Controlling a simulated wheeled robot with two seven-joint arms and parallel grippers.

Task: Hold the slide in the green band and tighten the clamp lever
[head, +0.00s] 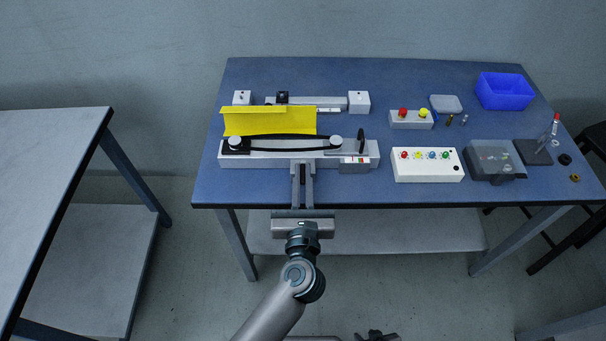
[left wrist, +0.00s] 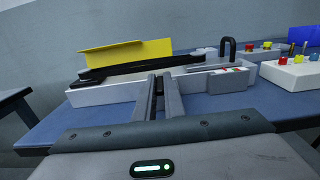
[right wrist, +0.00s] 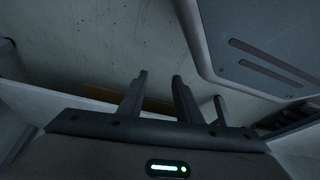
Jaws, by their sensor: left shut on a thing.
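The gantry unit (head: 265,158) is a white rail with a black belt (head: 285,141) and a yellow guard (head: 270,121). My left gripper (head: 302,166) is at the front of the rail, fingers close together on a small part, apparently of the slide, that is mostly hidden between them; the fingers also show in the left wrist view (left wrist: 159,80). A black upright lever (head: 362,141) stands at the rail's right end. Below it is a small marked scale (head: 355,160) with white and red; I cannot make out a green band. My right gripper (right wrist: 158,82) is open and empty, away from the rail.
A second rail unit (head: 325,103) lies behind. To the right are a button box (head: 410,118), a white panel with coloured knobs (head: 428,164), a grey case (head: 493,160) and a blue bin (head: 505,92). Another table (head: 60,140) stands at left.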

